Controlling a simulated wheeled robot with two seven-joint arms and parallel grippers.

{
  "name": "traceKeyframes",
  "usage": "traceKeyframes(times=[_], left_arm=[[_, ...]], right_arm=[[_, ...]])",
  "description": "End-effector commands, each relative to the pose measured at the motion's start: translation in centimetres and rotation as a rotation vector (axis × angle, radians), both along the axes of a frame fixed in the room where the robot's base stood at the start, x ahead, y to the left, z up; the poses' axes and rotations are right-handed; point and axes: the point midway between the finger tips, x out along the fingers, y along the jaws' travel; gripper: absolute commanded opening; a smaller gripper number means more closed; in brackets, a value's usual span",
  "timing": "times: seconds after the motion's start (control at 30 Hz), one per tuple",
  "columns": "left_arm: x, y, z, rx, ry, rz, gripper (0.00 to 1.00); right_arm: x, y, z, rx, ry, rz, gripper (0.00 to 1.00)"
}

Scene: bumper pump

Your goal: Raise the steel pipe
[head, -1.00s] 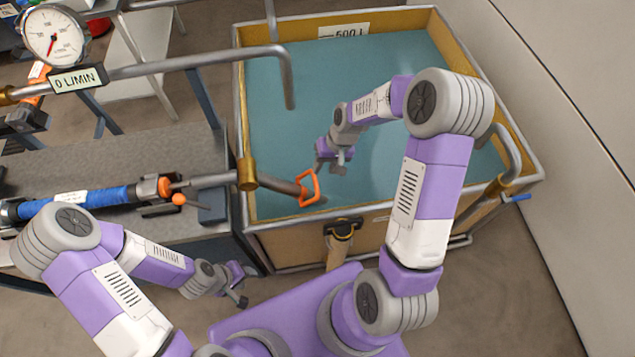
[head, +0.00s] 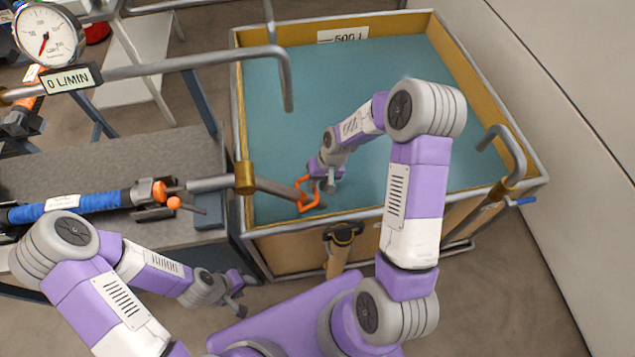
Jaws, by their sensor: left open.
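The steel pipe (head: 283,189) runs from a brass collar (head: 245,178) at the tank's left wall and slopes down over the tank. An orange loop handle (head: 309,197) is at its right end. My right gripper (head: 322,187) is at the upper right side of this handle, its fingers at or very close to it. The fingers are too small and overlapped to show whether they close on it. My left gripper (head: 238,300) is open and empty, low in front of the tank, away from the pipe.
The tank (head: 490,205) has wooden walls, a metal rim and a blue-green inside. A bent pipe (head: 288,85) hangs over its left part. A gauge (head: 48,38) and a 0 L/MIN display (head: 70,80) are at upper left. A blue-sleeved tool (head: 85,203) lies on the grey bench (head: 150,160).

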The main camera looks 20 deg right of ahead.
Motion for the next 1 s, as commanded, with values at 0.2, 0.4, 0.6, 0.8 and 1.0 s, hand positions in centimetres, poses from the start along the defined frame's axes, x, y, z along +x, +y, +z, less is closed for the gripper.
traceKeyframes(times=[0.2, 0.4, 0.6, 0.8, 1.0], left_arm=[[0.0, 0.0, 0.0, 0.0, 0.0, 0.0, 0.43], [0.0, 0.0, 0.0, 0.0, 0.0, 0.0, 0.43], [0.0, 0.0, 0.1, 0.0, 0.0, 0.0, 0.43], [0.0, 0.0, 1.0, 0.0, 0.0, 0.0, 0.43], [0.0, 0.0, 2.8, 0.0, 0.0, 0.0, 0.43]], right_arm=[[0.0, 0.0, 0.0, 0.0, 0.0, 0.0, 0.0], [0.0, 0.0, 0.0, 0.0, 0.0, 0.0, 0.0], [0.0, 0.0, 0.2, -0.004, 0.001, 0.0, 0.0], [-0.1, -0.2, 1.0, -0.036, 0.008, 0.003, 0.0], [-0.2, -0.7, 2.7, -0.105, 0.026, 0.005, 0.0]])
